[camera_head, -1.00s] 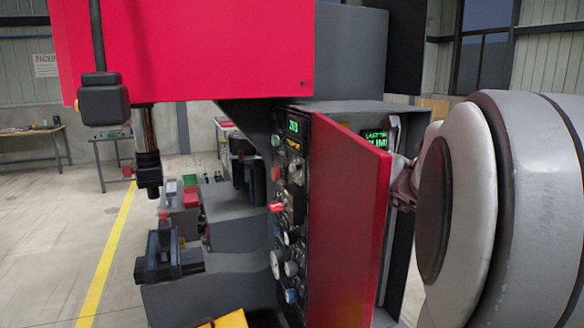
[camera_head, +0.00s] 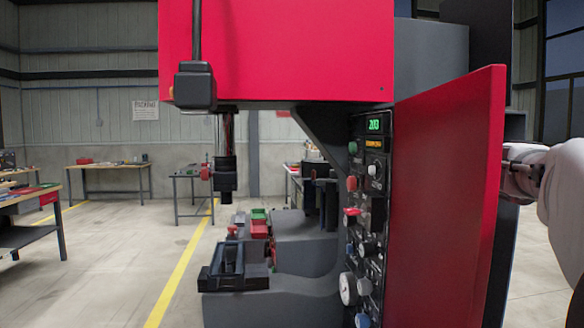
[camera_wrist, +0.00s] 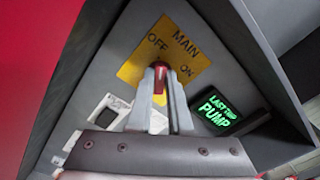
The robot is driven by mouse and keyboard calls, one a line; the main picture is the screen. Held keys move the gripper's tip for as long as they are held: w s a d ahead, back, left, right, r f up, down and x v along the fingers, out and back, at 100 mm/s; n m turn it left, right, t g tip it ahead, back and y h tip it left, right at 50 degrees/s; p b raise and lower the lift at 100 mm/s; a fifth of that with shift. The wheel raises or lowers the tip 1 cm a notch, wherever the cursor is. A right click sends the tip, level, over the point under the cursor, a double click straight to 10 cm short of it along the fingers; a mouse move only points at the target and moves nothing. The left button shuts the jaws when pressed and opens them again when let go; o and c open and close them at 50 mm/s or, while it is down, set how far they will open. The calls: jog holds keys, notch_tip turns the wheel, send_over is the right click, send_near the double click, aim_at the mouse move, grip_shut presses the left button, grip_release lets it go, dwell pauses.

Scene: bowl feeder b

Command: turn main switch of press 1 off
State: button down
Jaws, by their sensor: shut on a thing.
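The main switch is a red handle (camera_wrist: 160,68) on a yellow plate (camera_wrist: 135,66) marked MAIN, OFF and ON. My gripper (camera_wrist: 160,80) is shut on the handle, with a grey finger on either side. In the wrist view the handle's tip lies just below the word OFF, with ON to its right. The exact turn of the switch is hard to tell, as the fingers hide much of it. In the head view my gripper and the switch are hidden behind the red door (camera_head: 445,190) of the press (camera_head: 275,50).
A green-lit PUMP display (camera_wrist: 217,110) sits right of the switch, and a white-framed part (camera_wrist: 108,112) left of it. The open red door stands between the knob-covered control panel (camera_head: 365,215) and my arm. Open floor (camera_head: 110,260) lies left of the press.

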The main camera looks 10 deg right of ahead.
jog(key=shift+f+n+b, duration=0.15)
jog(key=shift+n+b, duration=0.45)
jog(key=shift+n, duration=0.4)
jog(key=c, duration=0.8)
grip_release()
jog(key=shift+c, duration=0.2)
jog(key=shift+s, duration=0.1)
